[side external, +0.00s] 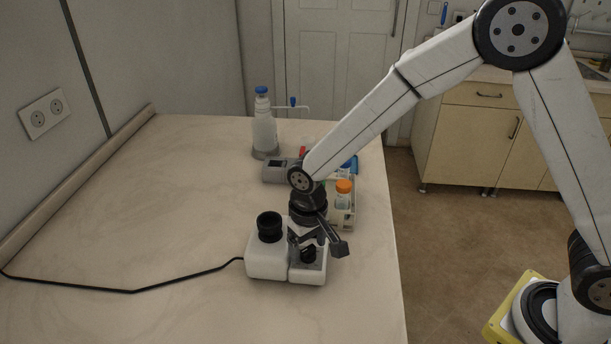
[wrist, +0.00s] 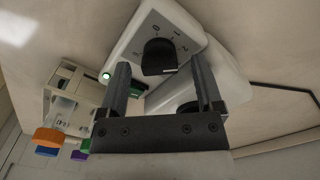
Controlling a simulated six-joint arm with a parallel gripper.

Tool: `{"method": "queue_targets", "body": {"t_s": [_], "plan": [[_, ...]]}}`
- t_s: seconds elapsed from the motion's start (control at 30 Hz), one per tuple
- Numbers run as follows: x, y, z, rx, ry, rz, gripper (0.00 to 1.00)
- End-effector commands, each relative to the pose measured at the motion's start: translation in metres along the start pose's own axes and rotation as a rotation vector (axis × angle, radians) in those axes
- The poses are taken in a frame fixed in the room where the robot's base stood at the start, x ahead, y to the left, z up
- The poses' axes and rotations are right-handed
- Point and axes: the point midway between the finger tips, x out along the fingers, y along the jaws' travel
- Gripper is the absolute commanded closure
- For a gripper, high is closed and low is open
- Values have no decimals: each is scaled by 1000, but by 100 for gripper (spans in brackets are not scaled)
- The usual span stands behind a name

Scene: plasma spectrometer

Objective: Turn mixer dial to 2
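The mixer is a white two-part device (side external: 267,262) on the table, with a black round cup on its left part. Its black dial (wrist: 158,57) sits on a grey plate with printed numbers, including a 0 at the top in the wrist view. The numbers and the dial's pointer are too small to read surely. My gripper (side external: 309,242) is above the dial side, pointing down. In the wrist view my gripper (wrist: 161,76) has its two fingers wide apart, with the dial showing between and just beyond the tips. No contact with the dial is visible.
A rack with capped bottles (side external: 343,200) stands behind the mixer, close to my wrist. A grey device (side external: 275,171) and a blue-capped dispenser bottle (side external: 263,130) are farther back. A black cable (side external: 135,291) runs left from the mixer. The table's left part is clear.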

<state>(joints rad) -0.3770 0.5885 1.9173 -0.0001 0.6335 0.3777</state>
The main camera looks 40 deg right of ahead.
Motion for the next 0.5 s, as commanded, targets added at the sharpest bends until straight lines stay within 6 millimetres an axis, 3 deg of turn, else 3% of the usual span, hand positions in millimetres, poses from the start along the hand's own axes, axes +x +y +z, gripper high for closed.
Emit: {"method": "queue_targets", "body": {"t_s": [0.27, 0.5], "plan": [[0, 0, 0, -1, -2, 1, 16], [-13, 0, 0, -1, 1, 0, 16]]}}
